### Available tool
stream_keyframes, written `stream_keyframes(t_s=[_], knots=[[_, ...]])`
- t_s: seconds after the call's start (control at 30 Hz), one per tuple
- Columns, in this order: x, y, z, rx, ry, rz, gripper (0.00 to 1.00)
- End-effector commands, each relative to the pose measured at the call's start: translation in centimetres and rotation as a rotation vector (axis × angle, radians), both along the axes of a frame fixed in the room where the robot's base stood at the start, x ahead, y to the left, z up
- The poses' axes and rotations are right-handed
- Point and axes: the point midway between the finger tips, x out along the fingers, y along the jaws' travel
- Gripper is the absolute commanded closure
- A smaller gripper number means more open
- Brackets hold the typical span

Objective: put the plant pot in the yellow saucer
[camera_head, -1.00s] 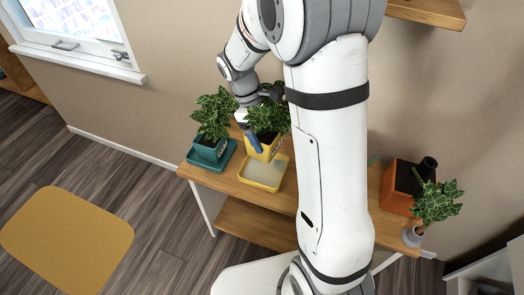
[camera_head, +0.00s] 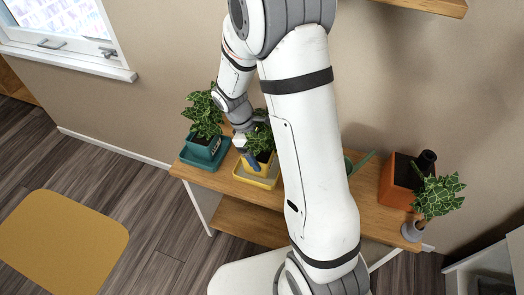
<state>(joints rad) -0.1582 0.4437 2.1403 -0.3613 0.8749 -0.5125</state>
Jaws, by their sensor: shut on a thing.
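The yellow plant pot (camera_head: 265,167) holds a leafy green plant and looks upright. It is over the yellow saucer (camera_head: 258,183), within its rim as seen from here. I cannot tell whether the pot's base touches the saucer. My gripper (camera_head: 250,157), with blue fingers, is shut on the left side of the pot. My arm hides the right part of the plant and the saucer's right edge.
A teal pot (camera_head: 203,149) with a plant stands in a teal saucer (camera_head: 188,157) to the left, close by. At the right end of the wooden table (camera_head: 225,184) are an orange planter (camera_head: 397,180) and a small grey vase (camera_head: 412,231) with a plant. A green object (camera_head: 362,162) shows behind my arm.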

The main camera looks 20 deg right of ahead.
Motion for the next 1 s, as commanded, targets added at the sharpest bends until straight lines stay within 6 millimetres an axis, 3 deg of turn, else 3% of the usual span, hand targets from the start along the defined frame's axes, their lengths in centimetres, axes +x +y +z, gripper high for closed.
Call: stream_keyframes(t_s=[0.27,0.3,0.53,0.87,1.0], knots=[[0.0,0.0,-0.1,-0.001,-0.001,-0.001,0.70],[0.0,0.0,-0.1,0.000,0.000,-0.001,0.20],[0.0,-0.1,-0.1,0.000,-0.001,-0.002,0.01],[0.1,0.0,0.5,0.000,-0.002,-0.002,0.00],[0.6,0.6,2.5,-0.001,-0.004,-0.002,0.00]])
